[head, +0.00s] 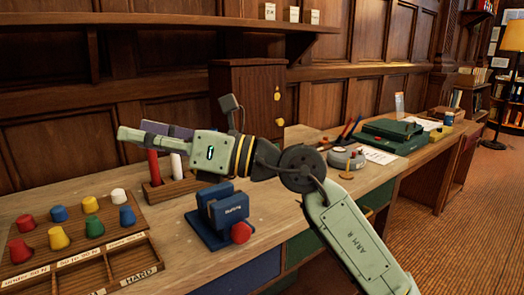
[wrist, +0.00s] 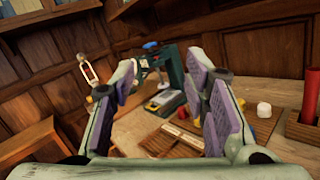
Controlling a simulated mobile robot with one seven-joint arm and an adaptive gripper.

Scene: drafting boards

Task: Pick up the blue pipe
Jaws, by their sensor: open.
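I cannot make out a blue pipe in either view. A wooden holder (head: 178,191) on the bench carries an upright red pipe (head: 153,168) and a shorter white one (head: 177,166). My gripper and arm cover the space above and behind that holder. At the right edge of the wrist view a red pipe (wrist: 309,108) stands in its wooden base. My gripper (head: 138,133) is held level above the bench, pointing left, above the pipe holder. In the wrist view my gripper (wrist: 161,70) has its purple-padded fingers wide apart, with nothing between them.
A wooden tray (head: 148,250) with several coloured pegs is at the front left. A blue device (head: 222,212) with a red knob stands right of it. A wooden cabinet (head: 262,85) stands behind my arm. A green machine (head: 393,136) is further right.

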